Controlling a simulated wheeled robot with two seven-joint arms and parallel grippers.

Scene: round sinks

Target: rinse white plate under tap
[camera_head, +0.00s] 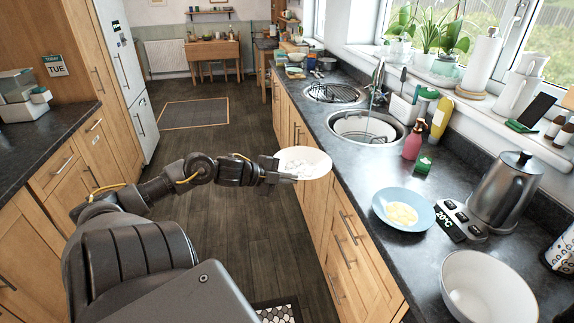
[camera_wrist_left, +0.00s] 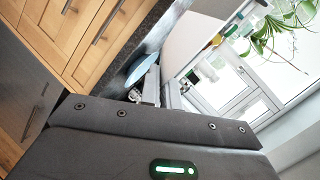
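The white plate (camera_head: 305,163), with greyish marks on its face, is held in the air over the floor beside the counter's front edge. My left gripper (camera_head: 283,172) is shut on the plate's left rim. In the left wrist view, the plate (camera_wrist_left: 195,38) rises from between the fingers, its outline partly unclear. The tap (camera_head: 377,83) stands behind the near round sink (camera_head: 341,116), which has a white basin (camera_head: 365,126) in it. My right gripper is not in view.
A pink soap bottle (camera_head: 413,142) and a yellow bottle (camera_head: 441,118) stand right of the near sink. A blue plate (camera_head: 387,213) with yellow food, a kettle (camera_head: 506,190) and a white bowl (camera_head: 485,289) occupy the near counter. A rack covers the far sink (camera_head: 334,93).

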